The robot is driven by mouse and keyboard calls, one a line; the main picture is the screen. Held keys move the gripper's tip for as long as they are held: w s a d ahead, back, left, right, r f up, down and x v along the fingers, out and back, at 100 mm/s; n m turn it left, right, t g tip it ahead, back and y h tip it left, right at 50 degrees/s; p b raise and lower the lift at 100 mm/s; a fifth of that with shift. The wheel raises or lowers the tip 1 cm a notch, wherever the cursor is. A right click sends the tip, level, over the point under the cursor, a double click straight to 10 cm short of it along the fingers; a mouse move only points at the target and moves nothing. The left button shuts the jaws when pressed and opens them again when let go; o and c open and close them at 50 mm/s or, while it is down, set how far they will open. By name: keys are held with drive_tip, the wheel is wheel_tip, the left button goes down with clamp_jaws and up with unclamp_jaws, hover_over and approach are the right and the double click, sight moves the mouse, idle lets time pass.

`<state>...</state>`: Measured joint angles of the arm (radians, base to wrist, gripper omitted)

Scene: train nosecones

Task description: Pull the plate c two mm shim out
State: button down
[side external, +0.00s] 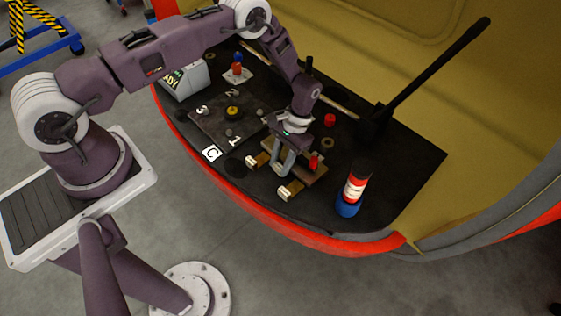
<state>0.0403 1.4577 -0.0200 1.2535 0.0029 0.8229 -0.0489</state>
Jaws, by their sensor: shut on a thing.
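My gripper (284,167) points down at the brown rack (312,171) near the front of the black work surface. Its fingers are shut on a piece at the front of the rack, most likely a shim; the fingers hide most of it. One tan tab with a pale end (257,160) is to the left of the fingers, and another such tab (290,191) is to the right. The thickness of each piece is too small to read. The dark plate with the numbers (215,127) lies to the left, and a white letter C label (212,153) is at its front corner.
A red, white and blue can (353,190) stands upright right of the rack. A red marker (314,162) is close to the gripper. A long black lever (435,75) rises behind. The red-edged front rim (270,231) bounds the surface. Bare surface lies at the far right.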

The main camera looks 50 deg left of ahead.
sight(263, 184)
drive_tip(key=shift+s, duration=2.55)
drive_tip(key=c, duration=1)
unclamp_jaws()
drive_tip(key=shift+w, duration=0.1)
